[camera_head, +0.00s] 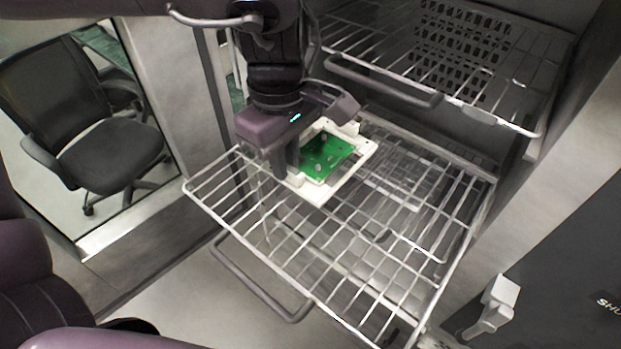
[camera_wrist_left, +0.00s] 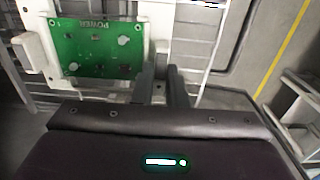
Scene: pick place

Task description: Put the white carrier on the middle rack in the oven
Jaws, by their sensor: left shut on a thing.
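The white carrier (camera_head: 368,157) is a flat frame with a green circuit board (camera_head: 326,156) in it. In the head view it is over the left part of the pulled-out middle rack (camera_head: 400,262); I cannot tell whether it touches the wires. My left gripper (camera_head: 286,170) is shut on the carrier's near-left edge. In the left wrist view the carrier (camera_wrist_left: 158,22) and the board (camera_wrist_left: 98,46) show beyond the fingers (camera_wrist_left: 160,86), with rack wires behind. My right gripper is not in view.
An upper rack (camera_head: 450,60) with a handle (camera_head: 385,85) stands above and behind the carrier. Another handle (camera_head: 262,285) is below the middle rack's front. The oven's open door with a window is at left. A white latch (camera_head: 492,305) is at lower right. The rack's right part is bare.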

